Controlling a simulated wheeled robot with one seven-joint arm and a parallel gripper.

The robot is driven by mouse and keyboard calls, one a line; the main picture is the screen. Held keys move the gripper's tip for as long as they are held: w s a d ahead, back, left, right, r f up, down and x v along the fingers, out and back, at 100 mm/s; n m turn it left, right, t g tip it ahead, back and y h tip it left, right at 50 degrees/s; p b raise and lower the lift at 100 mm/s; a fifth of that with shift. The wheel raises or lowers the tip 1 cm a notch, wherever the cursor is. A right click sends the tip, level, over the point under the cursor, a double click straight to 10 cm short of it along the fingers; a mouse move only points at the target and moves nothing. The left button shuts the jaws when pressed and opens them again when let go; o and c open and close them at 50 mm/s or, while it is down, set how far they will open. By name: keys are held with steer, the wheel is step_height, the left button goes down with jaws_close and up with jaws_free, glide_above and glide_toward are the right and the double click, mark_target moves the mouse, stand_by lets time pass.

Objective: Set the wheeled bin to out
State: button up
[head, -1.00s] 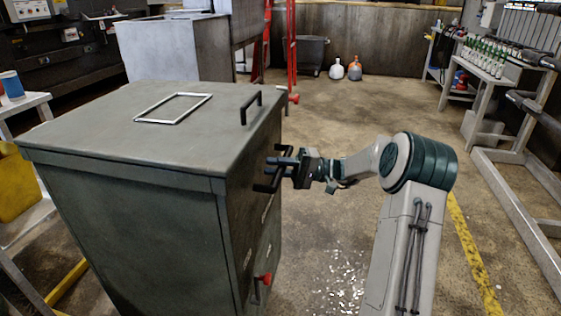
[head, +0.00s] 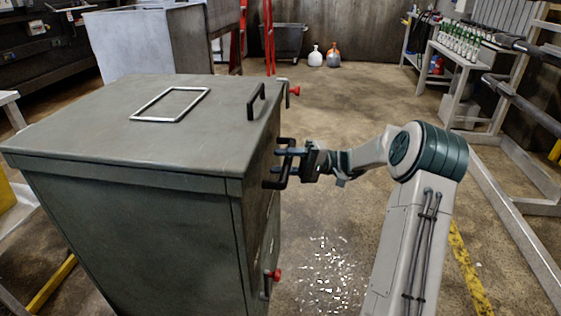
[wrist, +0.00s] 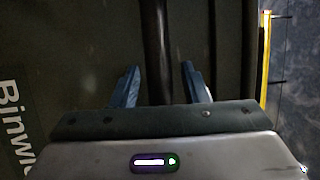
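The grey-green compactor cabinet (head: 130,220) stands at the left in the head view. A dark bar handle (head: 271,184) is on its right-hand face, and in the wrist view this bar (wrist: 155,50) runs upright between my fingers. My gripper (head: 286,161) is at the handle with its two blue fingers (wrist: 160,83) apart on either side of the bar, with gaps visible. The face behind it carries a partly cut-off "Binwi" label (wrist: 14,125). The wheeled bin itself is not clearly distinguishable from the cabinet's face, which is seen at a steep angle.
Red knobs show on the cabinet at upper (head: 294,91) and lower (head: 276,275) right. White scraps (head: 325,275) lie on the floor below my arm. A metal frame (head: 520,225) stands at right. Floor beyond my arm is clear.

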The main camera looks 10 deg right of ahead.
steer(key=shift+d, duration=0.4)
steer(key=d+f+p, duration=0.2)
steer(key=d, duration=1)
steer(key=shift+d+f, duration=0.25)
steer(key=shift+d, duration=0.15)
steer(key=shift+a, duration=0.1)
